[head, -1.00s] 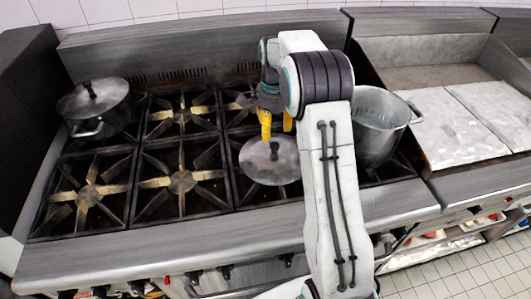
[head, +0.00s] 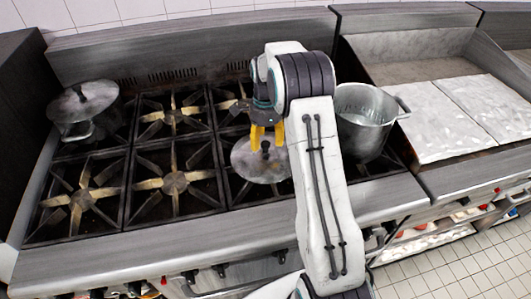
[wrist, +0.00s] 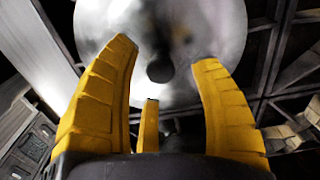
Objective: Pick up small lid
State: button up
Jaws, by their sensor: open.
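The small lid (head: 254,166) is a round grey metal disc with a dark knob, lying on the front right burner grate of the stove. My gripper (head: 267,134) has yellow fingers and is over the lid, with the fingertips close to the knob. In the wrist view the lid (wrist: 215,30) fills the top middle, and its dark knob (wrist: 160,70) shows between the spread fingers of my open gripper (wrist: 165,75). I cannot tell whether any finger touches the knob. My arm hides what lies just right of the lid.
A pot with a larger lid (head: 88,98) stands at the back left of the stove. An open metal pot (head: 364,120) stands right of my arm.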

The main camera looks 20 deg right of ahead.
aim_at(266, 150)
jog(key=shift+f, duration=1.25)
grip_shut()
